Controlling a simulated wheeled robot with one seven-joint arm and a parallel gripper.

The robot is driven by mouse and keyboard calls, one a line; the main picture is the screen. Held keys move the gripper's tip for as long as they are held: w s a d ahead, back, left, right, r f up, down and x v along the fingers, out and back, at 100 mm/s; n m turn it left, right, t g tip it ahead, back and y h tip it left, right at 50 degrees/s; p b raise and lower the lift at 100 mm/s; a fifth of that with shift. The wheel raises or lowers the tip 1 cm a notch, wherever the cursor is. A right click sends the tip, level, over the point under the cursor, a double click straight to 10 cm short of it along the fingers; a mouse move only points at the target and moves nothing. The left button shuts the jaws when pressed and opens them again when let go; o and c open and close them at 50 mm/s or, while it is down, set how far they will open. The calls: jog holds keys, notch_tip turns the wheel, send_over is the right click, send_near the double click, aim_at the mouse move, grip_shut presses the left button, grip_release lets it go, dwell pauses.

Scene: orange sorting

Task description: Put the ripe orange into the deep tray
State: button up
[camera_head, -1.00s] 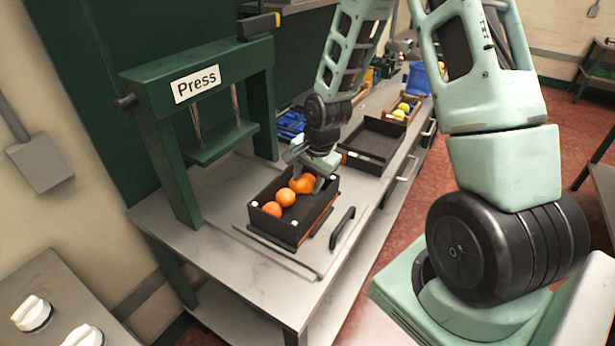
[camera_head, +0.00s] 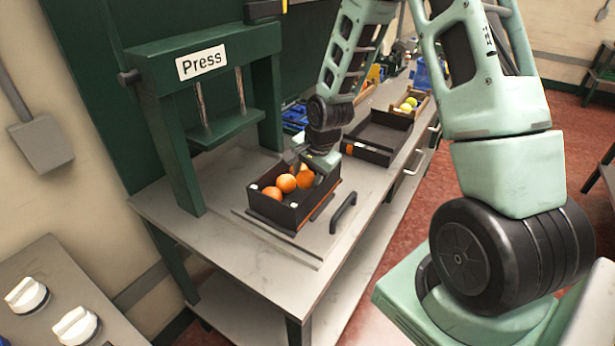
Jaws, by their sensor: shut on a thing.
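Three oranges show in a black, high-walled box (camera_head: 290,218) on the bench in front of the press. One orange (camera_head: 272,193) is near its left end, one (camera_head: 287,183) is in the middle, and one (camera_head: 305,179) is at the far end. My gripper (camera_head: 308,175) reaches down into the far end of the box and is shut on the far orange, partly hiding it. The held orange is still inside or just at the box's rim. A second black tray (camera_head: 357,151), empty, stands behind to the right. I cannot tell which of the two is the deep tray.
The green press (camera_head: 190,110) stands behind and left of the box. A black handle (camera_head: 343,212) is at the bench's front edge. A wooden crate with yellow-green fruit (camera_head: 408,104) is farther back. Blue items (camera_head: 294,116) lie near the press. The bench's left end is clear.

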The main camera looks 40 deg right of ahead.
aim_at(315, 192)
jog(key=shift+g, duration=0.6)
jog(key=s+f, duration=0.1)
jog(key=f, duration=0.1)
jog(key=s+f, duration=0.1)
jog(key=s, duration=0.1)
jog(key=shift+f, duration=0.35)
jog(key=o, duration=0.9)
jog(key=shift+a+r, duration=0.1)
jog(key=shift+r, duration=0.1)
jog(key=shift+w+d+r+p, duration=0.1)
jog(key=shift+d+r+p, duration=0.6)
jog(key=shift+r+p, duration=0.25)
jog(key=shift+o, duration=0.9)
jog(key=shift+w+r+p, duration=0.1)
jog(key=shift+r+p, duration=0.35)
jog(key=shift+p, duration=0.15)
jog(key=shift+w+r+p, duration=0.25)
jog(key=shift+r+p, duration=0.35)
jog(key=shift+w+a+r+p, duration=0.1)
jog(key=shift+a+r+p, duration=0.05)
jog(key=shift+r+p, duration=0.95)
jog(key=shift+w+a+r+p, duration=0.15)
jog(key=shift+r+p, duration=0.65)
jog(key=shift+r, duration=0.6)
